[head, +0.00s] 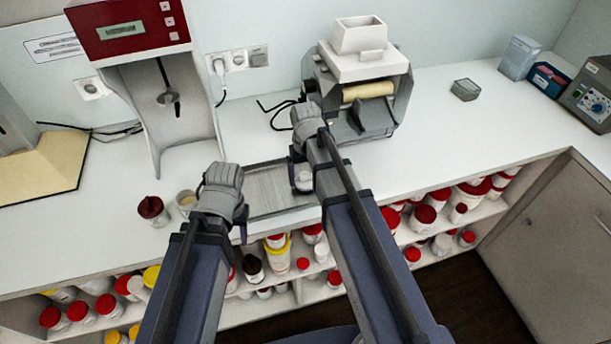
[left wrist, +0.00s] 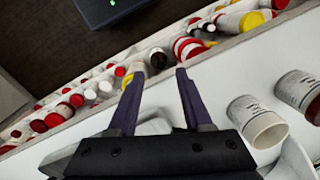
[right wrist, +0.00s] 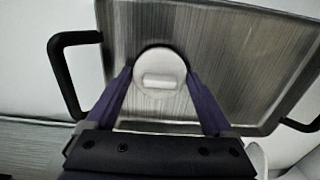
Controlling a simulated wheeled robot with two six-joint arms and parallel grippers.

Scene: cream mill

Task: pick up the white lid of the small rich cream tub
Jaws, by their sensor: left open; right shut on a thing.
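A white round piece with a raised bar on top (right wrist: 160,72), lid-like, sits between the fingers of my right gripper (right wrist: 160,78). They are shut on its sides, above or on the metal tray (right wrist: 225,45). What lies beneath it is hidden. In the head view this pale piece (head: 303,181) shows below my right gripper (head: 299,165). My left gripper (left wrist: 153,80) is open and empty, near the counter's front edge. A small white labelled tub (left wrist: 250,117) stands beside it on the counter.
A dark red-topped tub (head: 152,209) stands left of the pale tub. A roller mill (head: 365,90) stands behind the tray, and a red-headed machine (head: 130,30) at back left. Shelves below hold several tubs (head: 278,255).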

